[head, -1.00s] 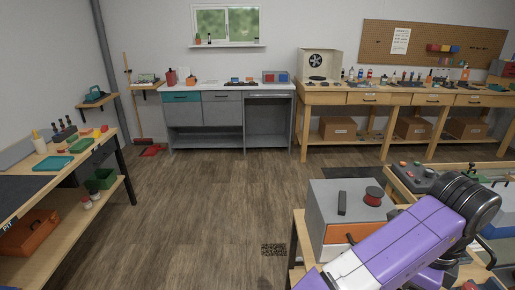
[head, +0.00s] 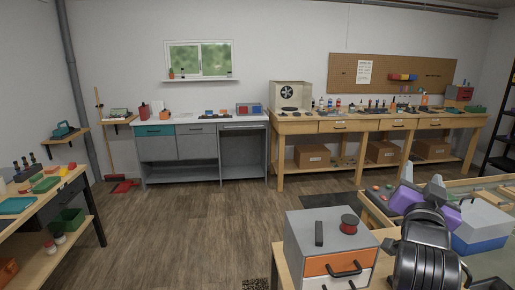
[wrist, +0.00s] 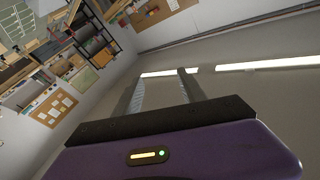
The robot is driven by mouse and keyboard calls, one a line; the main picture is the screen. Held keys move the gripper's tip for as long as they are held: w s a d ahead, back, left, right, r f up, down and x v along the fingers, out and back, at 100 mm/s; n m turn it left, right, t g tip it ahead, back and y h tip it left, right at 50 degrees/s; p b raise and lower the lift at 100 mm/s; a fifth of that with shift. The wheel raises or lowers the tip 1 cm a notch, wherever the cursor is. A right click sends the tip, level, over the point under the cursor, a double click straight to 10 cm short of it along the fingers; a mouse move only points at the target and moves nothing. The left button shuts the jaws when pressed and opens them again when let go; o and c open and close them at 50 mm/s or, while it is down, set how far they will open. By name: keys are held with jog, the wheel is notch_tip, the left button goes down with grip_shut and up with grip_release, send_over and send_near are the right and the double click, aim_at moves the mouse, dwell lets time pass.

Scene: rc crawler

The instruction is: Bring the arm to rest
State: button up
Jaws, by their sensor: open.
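My arm, purple and black (head: 428,245), shows at the lower right of the head view, folded near the cabinet. My gripper (wrist: 163,88) shows in the wrist view, with its two fingers apart and nothing between them. It points up toward the wall and ceiling, and the room looks tilted there.
A grey cabinet with an orange drawer (head: 331,264) stands close to my arm, with a red spool (head: 349,224) on top. A bench with a blue and white box (head: 480,228) is at the right. The wooden floor (head: 190,235) in the middle is clear.

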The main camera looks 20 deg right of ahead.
jog(key=w+a+f+n+t+y, duration=0.1)
jog(key=a+f+n+t+y, duration=0.1)
jog(key=a+n+t+y, duration=0.75)
jog(key=s+a+f+n+y, duration=0.45)
jog(key=a+f+n, duration=0.3)
jog(key=a, duration=0.55)
jog(key=s+a+f+m+g+y, duration=0.1)
jog(key=s+a+f+g, duration=0.2)
jog(key=s+f, duration=0.6)
jog(key=s+a+f+m+g+y, duration=0.1)
jog(key=s+a+f+g, duration=0.2)
jog(key=s+a+f, duration=0.4)
jog(key=s+f, duration=0.1)
jog(key=s, duration=0.8)
jog(key=shift+s+a+f+m, duration=0.3)
jog(key=shift+a+f, duration=0.05)
jog(key=shift+f, duration=0.05)
